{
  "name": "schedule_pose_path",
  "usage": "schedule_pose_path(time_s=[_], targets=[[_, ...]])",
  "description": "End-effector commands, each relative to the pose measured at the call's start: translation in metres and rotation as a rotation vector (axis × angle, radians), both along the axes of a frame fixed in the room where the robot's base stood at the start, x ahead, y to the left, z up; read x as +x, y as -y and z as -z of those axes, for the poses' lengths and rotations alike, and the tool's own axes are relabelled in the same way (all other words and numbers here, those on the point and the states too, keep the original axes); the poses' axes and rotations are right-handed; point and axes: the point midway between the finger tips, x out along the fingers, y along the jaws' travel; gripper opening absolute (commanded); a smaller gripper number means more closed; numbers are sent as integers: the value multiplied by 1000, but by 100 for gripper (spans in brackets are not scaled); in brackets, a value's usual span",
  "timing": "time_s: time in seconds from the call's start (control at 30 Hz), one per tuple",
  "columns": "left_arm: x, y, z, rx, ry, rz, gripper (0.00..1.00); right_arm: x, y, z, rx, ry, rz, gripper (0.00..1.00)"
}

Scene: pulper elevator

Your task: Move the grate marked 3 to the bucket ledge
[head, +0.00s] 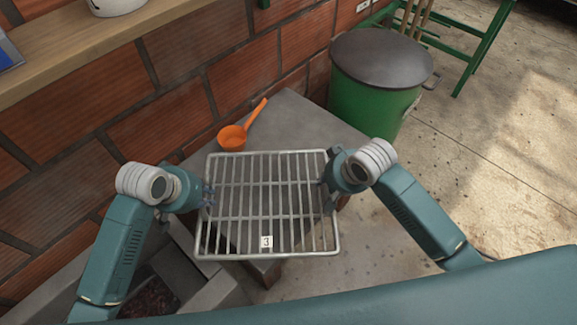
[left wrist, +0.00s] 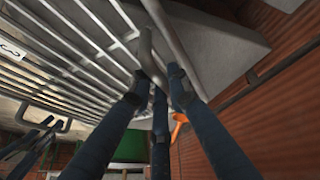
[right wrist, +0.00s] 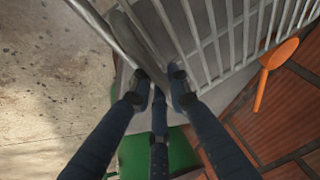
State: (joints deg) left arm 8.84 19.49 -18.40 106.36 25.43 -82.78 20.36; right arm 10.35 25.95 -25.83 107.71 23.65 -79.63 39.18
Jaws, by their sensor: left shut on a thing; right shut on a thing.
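The grate marked 3 (head: 267,242) is a grey metal rack of parallel bars with a small white tag near its front edge. It is held roughly level between both grippers, over the grey ledge (head: 300,118); I cannot tell whether it touches the ledge. My left gripper (head: 208,195) is shut on the grate's left side bar; its fingers close round the bar in the left wrist view (left wrist: 160,78). My right gripper (head: 328,185) is shut on the right side bar, also seen in the right wrist view (right wrist: 160,85). The grate partly hides the ledge.
An orange ladle (head: 233,136) lies on the ledge behind the grate. A green bucket with a dark lid (head: 372,105) stands at the back right. A brick wall (head: 190,60) and wooden shelf (head: 75,52) are at the left. Concrete floor on the right is open.

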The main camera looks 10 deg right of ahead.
Motion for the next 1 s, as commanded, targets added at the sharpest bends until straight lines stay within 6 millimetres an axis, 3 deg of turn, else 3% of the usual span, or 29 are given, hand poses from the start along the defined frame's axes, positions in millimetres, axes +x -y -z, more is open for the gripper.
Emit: schedule_pose_path(time_s=[0.47,1.0], targets=[[3,-1,0,0,10,-5,0,2,0,1,-1,7,-1,0],[3,-1,27,0,11,-4,0,2,1,28,-1,7,0,0]])
